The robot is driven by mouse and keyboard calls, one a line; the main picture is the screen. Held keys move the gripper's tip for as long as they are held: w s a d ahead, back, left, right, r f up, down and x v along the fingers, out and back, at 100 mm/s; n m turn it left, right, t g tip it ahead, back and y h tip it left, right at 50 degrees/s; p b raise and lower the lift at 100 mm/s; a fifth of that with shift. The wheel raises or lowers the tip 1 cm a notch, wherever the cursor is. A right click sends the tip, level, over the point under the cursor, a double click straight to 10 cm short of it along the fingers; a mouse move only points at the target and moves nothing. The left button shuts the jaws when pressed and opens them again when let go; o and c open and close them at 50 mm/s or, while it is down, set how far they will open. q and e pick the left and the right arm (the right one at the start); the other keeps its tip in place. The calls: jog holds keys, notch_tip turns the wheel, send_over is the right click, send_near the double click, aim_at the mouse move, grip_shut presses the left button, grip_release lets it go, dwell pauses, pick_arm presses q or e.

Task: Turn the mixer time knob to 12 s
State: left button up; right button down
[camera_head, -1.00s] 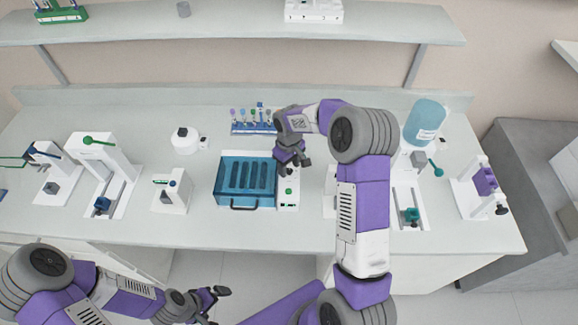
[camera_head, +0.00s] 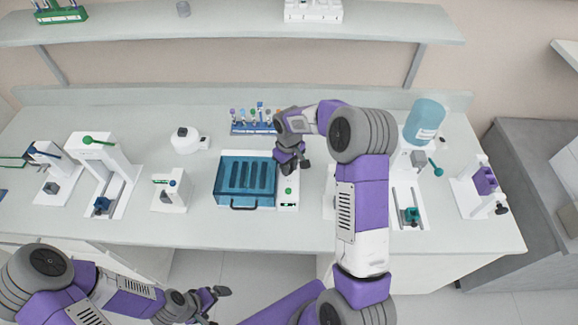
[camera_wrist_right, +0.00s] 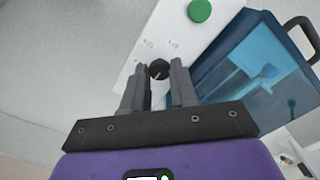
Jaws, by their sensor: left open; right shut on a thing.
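The mixer is a box with a clear blue lid (camera_head: 247,176) and a white control panel (camera_head: 289,199) along its right side. It also shows in the right wrist view, with its white panel (camera_wrist_right: 190,38) and a green button (camera_wrist_right: 199,10). The small black time knob (camera_wrist_right: 159,69) with a pale pointer line sits on that panel between my right fingertips. My right gripper (camera_wrist_right: 159,82) is shut on the knob; in the head view the right gripper (camera_head: 291,166) hides it. The dial marks are too small to read. My left gripper (camera_head: 213,297) is open and empty, in front of the bench.
A rack of coloured tubes (camera_head: 254,127) stands behind the mixer. Bench space between the mixer and the left device is narrow.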

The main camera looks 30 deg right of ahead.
jog(key=shift+m+b, duration=0.5)
jog(key=shift+m, duration=0.7)
jog(key=m, duration=0.2)
jog(key=shift+m+b, duration=0.35)
jog(key=shift+m, duration=0.05)
jog(key=m, duration=0.3)
jog(key=shift+m, duration=0.3)
jog(key=m, duration=0.2)
jog(key=shift+m, duration=0.4)
jog(key=m, duration=0.5)
jog(key=shift+r+p, duration=0.15)
jog(key=shift+p, duration=0.25)
jog(key=m+p, duration=0.2)
jog(key=m, duration=0.4)
jog(key=shift+m, duration=0.4)
